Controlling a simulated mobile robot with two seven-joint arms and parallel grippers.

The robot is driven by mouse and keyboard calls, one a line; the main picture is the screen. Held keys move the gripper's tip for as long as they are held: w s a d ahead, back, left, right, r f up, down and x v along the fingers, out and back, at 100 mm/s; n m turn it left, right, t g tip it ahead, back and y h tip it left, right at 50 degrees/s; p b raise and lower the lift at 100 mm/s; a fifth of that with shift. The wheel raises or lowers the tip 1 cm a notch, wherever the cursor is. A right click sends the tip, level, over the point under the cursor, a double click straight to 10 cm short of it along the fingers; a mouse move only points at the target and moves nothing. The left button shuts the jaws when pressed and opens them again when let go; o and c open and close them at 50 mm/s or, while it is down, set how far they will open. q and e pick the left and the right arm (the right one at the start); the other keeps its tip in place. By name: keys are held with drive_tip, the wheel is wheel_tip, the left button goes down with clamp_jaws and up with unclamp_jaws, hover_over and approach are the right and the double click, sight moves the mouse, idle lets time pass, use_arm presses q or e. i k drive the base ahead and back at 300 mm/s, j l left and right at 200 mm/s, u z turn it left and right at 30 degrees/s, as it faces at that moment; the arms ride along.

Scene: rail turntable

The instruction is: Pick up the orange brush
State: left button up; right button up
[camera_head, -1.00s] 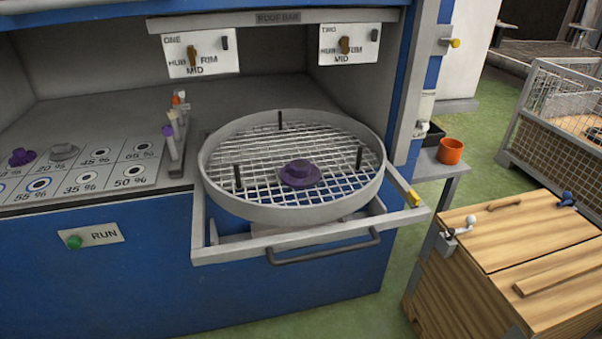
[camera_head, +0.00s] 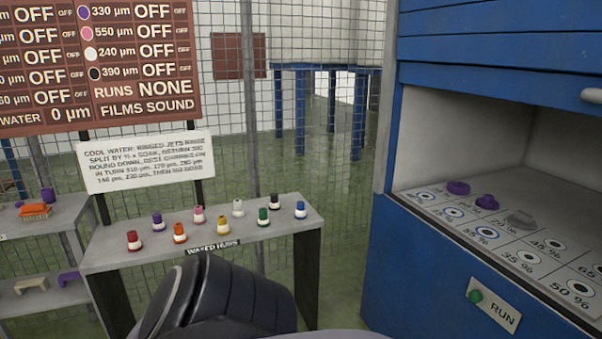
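An orange object that looks like a brush (camera_head: 35,211) lies on the upper level of a grey shelf (camera_head: 62,218) at the far left. It is small in the view, and its bristles are hard to make out. A dark, rounded part of my own arm fills the bottom middle of the view. Neither of my grippers shows, so I cannot see their fingers.
A grey table (camera_head: 225,236) marked "waxed hubs" holds several coloured hubs. A purple object (camera_head: 47,195) stands behind the orange one. Beige and purple pieces sit on the lower shelf. A blue cabinet (camera_head: 450,275) stands right; wire fencing (camera_head: 225,110) runs behind.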

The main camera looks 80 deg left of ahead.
sight(35, 211)
drive_tip(key=u, duration=4)
drive_tip(key=i+j+z, duration=0.15)
drive_tip(key=z, duration=0.9)
drive_tip(key=i+j+z, duration=0.1)
drive_tip(key=j+z, duration=0.45)
drive_tip(key=j, duration=0.15)
drive_tip(key=j+z, duration=0.3)
drive_tip(key=j, duration=0.5)
drive_tip(key=j+z, duration=0.3)
drive_tip(key=j, duration=0.45)
